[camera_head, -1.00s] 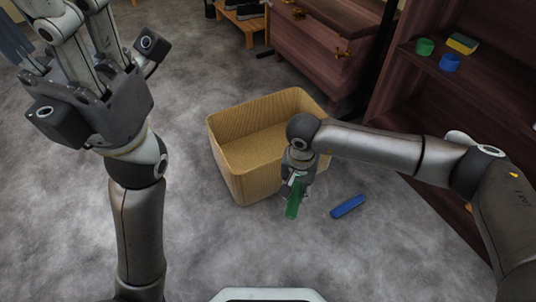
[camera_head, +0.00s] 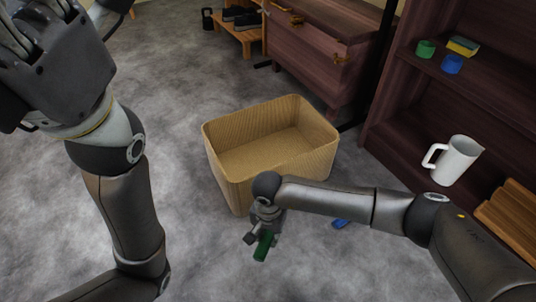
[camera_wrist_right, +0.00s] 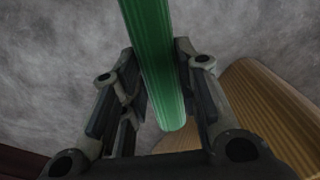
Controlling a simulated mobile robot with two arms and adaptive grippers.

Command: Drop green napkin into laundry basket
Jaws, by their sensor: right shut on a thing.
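The green napkin (camera_head: 264,246) is a narrow rolled strip held in my right gripper (camera_head: 263,232). In the right wrist view the napkin (camera_wrist_right: 160,65) runs between the two fingers of the gripper (camera_wrist_right: 163,85), which are shut on it. The laundry basket (camera_head: 228,172) is a tan, ribbed, open box on the floor, and its inside looks empty. My right gripper is in front of the basket's near side, outside its rim. The basket (camera_wrist_right: 265,110) also shows at the right in the wrist view. My left gripper (camera_head: 35,50) is raised at the upper left, its fingertips cut off.
A blue strip (camera_head: 340,223) lies on the floor, partly hidden by my right arm. A dark wooden shelf at the right holds a white pitcher (camera_head: 455,160), a green cup (camera_head: 426,49) and a blue cup (camera_head: 452,64). A chest (camera_head: 312,50) stands behind the basket.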

